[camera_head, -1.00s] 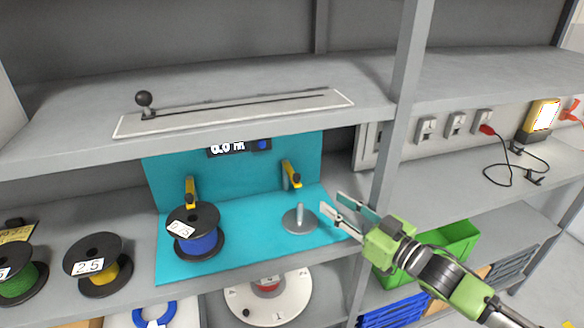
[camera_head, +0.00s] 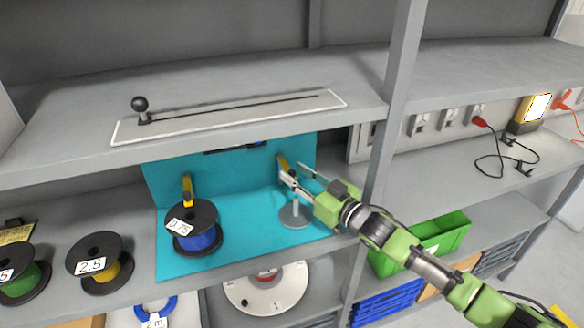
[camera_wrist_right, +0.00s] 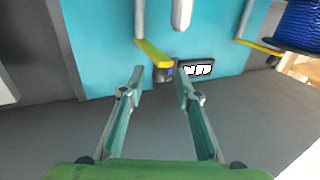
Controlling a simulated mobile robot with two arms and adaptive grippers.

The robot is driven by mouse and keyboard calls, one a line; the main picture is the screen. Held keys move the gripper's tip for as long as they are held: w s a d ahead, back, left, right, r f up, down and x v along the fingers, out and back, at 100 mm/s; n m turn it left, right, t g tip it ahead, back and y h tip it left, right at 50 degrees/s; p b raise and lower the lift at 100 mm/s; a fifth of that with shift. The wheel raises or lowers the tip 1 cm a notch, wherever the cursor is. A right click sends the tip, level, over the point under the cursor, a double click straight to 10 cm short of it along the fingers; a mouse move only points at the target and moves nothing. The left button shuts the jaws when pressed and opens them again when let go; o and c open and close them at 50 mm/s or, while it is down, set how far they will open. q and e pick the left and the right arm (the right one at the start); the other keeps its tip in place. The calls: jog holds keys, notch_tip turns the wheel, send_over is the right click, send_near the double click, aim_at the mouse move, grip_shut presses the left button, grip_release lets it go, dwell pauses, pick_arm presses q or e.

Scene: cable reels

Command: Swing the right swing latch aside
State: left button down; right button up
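The right swing latch (camera_head: 283,163) is a yellow arm with a dark end on the teal back panel, above a grey spindle on a round base (camera_head: 295,214). My right gripper (camera_head: 296,172) is at this latch, its fingertips partly covering it in the head view. In the right wrist view the gripper (camera_wrist_right: 157,82) has its two fingers apart, with the yellow latch (camera_wrist_right: 153,54) and its dark end just beyond and between the tips. I cannot tell whether a finger touches it. The left swing latch (camera_head: 187,188) stands over the blue reel (camera_head: 193,227). My left gripper is not in view.
The upper shelf (camera_head: 220,95) with a slotted rail and black knob overhangs the teal station. A shelf post (camera_head: 388,110) stands just right of my right gripper. Green and yellow reels stand at left. A green bin (camera_head: 440,235) sits below my right arm.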

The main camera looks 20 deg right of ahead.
jog(key=shift+x, duration=1)
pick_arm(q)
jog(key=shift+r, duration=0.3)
pick_arm(e)
grip_shut()
jog(key=shift+a, duration=0.1)
